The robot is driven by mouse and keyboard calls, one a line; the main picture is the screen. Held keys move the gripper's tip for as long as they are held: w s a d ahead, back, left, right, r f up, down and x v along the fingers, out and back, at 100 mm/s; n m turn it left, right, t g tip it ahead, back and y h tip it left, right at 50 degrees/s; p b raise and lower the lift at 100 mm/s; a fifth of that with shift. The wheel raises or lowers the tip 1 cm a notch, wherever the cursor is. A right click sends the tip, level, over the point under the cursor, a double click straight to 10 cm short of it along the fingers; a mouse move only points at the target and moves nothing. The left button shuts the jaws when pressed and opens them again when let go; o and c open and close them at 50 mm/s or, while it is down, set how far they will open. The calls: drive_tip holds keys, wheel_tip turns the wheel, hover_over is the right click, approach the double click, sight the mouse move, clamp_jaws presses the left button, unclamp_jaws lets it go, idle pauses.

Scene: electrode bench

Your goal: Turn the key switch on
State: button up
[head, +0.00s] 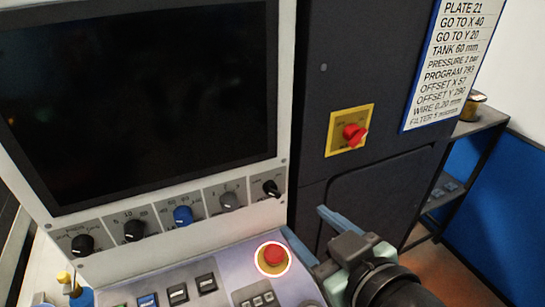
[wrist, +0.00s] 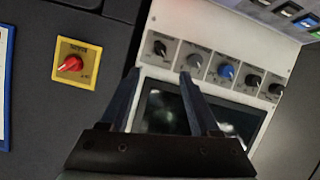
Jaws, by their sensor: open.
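I cannot make out a key switch with a key in either view. A red rotary switch (head: 354,134) sits on a yellow plate (head: 335,146) on the dark cabinet, right of the screen; it also shows at the left of the wrist view (wrist: 70,64). Its handle is tilted. My gripper (head: 304,219) is open and empty, in front of the console's right edge and below the yellow plate. In the wrist view its two blue fingers (wrist: 159,74) stand apart with nothing between them, in front of the screen panel. The gripper and arm hide part of the lower console.
A large dark screen (head: 140,95) has a row of knobs, one a blue knob (head: 183,215), below it. A red mushroom button (head: 274,256) and several push buttons (head: 178,294) are on the sloped console. A text sign (head: 447,70) and a shelf (head: 481,120) are at right.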

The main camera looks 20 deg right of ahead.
sight(275, 193)
drive_tip(key=p+x, duration=0.3)
drive_tip(key=x, duration=0.9)
drive_tip(key=shift+w+f+p, duration=0.15)
drive_tip(key=shift+w+p, duration=0.15)
drive_tip(key=shift+c, duration=0.3)
clamp_jaws()
